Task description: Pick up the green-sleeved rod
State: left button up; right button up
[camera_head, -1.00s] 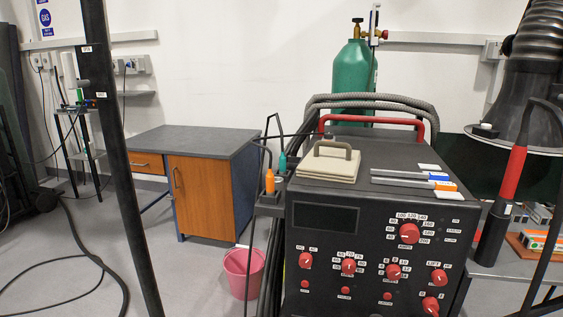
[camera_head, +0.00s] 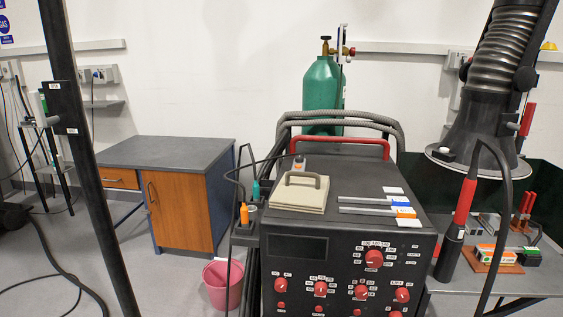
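I cannot make out a rod with a plainly green sleeve. Thin grey rods (camera_head: 365,200) lie on top of the black welding machine (camera_head: 300,270), with white, blue and orange sleeves at their right ends. The blue sleeve (camera_head: 398,200) lies between a white one (camera_head: 392,190) and the orange one (camera_head: 402,212). A teal-handled tool (camera_head: 256,190) and an orange-handled tool (camera_head: 244,213) stand in a holder at the machine's left side. Neither of my grippers is in view.
A beige pad (camera_head: 300,194) with a handle lies on the machine. A green gas bottle (camera_head: 322,90) stands behind it. A table (camera_head: 470,283) at right holds blocks and red-handled tools. A dark extraction hood (camera_head: 480,140) hangs above. A dark post (camera_head: 85,180) crosses the left.

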aim_at(528, 250)
jog(key=i+l+z, duration=0.15)
jog(key=l+z, duration=0.2)
jog(key=z, duration=0.15)
jog(key=i+l+z, duration=0.2)
jog(key=l+z, duration=0.25)
jog(key=i+l+z, duration=0.15)
jog(key=z, duration=0.35)
jog(key=i+l+u, duration=0.1)
jog(key=u, duration=0.85)
